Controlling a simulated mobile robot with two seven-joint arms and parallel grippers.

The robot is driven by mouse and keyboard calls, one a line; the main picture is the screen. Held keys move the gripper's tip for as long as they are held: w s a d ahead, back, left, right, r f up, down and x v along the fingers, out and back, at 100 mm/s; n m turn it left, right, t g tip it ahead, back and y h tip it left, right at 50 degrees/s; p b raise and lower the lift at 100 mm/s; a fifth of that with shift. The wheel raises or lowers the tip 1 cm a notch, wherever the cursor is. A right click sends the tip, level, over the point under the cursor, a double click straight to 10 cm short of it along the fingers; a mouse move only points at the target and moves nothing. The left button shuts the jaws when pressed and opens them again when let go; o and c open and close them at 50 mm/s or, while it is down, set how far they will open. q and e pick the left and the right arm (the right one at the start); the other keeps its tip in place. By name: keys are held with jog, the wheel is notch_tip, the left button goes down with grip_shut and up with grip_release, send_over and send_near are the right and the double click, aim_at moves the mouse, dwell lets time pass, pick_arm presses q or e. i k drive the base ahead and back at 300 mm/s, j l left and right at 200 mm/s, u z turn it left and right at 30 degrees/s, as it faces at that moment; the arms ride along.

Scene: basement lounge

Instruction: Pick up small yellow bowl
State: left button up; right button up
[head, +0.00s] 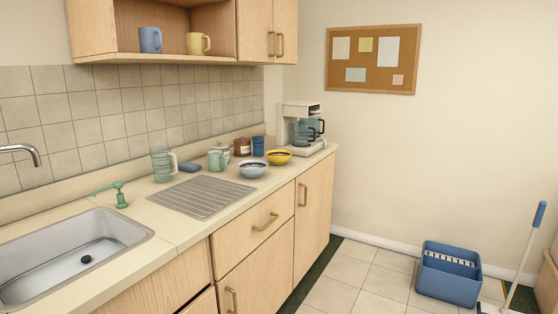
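The small yellow bowl (278,157) sits upright on the counter, toward its far right end, in front of the coffee maker. Dark contents or a dark interior show inside it. A light blue bowl (253,169) stands close to its left and nearer to me, also dark inside. Neither of my grippers shows in the head view.
A coffee maker (301,125) stands behind the yellow bowl. A blue cup (258,146), a brown jar (242,147) and a green mug (216,160) stand nearby. A drainboard (203,197) and sink (75,256) lie nearer. A blue bucket (449,274) stands on the floor.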

aim_at(277, 157)
jog(key=i+l+z, duration=0.25)
jog(key=i, duration=0.15)
jog(key=i+l+z, duration=0.1)
jog(key=i+z, duration=0.15)
jog(key=i, duration=0.2)
jog(key=i+z, duration=0.3)
jog(key=i, duration=0.8)
jog(key=i+l+u, duration=0.2)
jog(key=i, duration=0.3)
jog(key=i+l+u, duration=0.1)
jog(key=i+u, duration=0.15)
jog(key=i, duration=0.25)
jog(key=i+l+u, duration=0.1)
jog(key=i+u, duration=0.15)
jog(key=u, duration=0.2)
jog(key=i+l+u, duration=0.25)
jog(key=u, duration=0.15)
jog(key=i+l+u, duration=0.2)
jog(key=u, duration=0.25)
jog(key=i+l+u, duration=0.1)
jog(key=l+u, duration=0.3)
